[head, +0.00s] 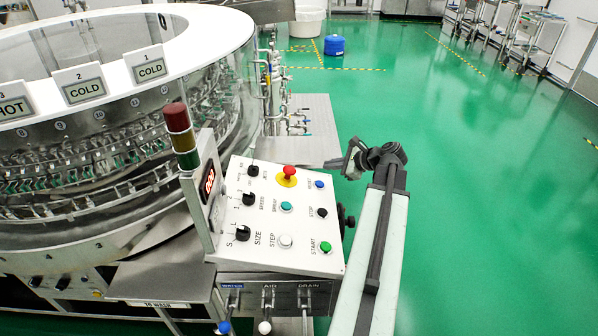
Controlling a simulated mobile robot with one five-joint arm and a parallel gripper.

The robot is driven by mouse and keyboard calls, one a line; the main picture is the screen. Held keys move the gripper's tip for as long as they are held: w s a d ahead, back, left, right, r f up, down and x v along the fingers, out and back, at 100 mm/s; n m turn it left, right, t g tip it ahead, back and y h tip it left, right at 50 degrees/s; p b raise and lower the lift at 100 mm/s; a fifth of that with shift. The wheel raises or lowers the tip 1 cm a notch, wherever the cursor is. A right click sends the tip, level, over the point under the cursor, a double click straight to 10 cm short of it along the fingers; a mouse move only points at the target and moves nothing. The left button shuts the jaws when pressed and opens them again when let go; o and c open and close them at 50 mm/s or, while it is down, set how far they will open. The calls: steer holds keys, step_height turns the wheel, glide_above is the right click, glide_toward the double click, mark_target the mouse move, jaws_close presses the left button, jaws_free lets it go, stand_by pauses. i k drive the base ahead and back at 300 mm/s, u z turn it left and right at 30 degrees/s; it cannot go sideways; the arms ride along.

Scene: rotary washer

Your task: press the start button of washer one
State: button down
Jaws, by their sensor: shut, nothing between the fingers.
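The start button (326,247) is a green button labelled START at the lower right of the tilted white control panel (262,262). The panel stands in front of the large round washer (110,180), the only washer I see with a panel. My gripper (346,163) is a small dark shape beyond the panel's upper right corner, at the end of my arm. It is shut and empty, apart from the start button in the picture. My arm rises along the panel's right side and does not cover the button.
The panel also bears a red emergency knob (289,172), a black STOP button (321,213), turquoise, white and blue buttons, and black selector knobs. A black knob (348,221) sticks out at its right edge. A signal tower (180,135) stands left. Green floor is open at right.

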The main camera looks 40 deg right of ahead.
mark_target(325, 247)
steer(key=k, duration=1)
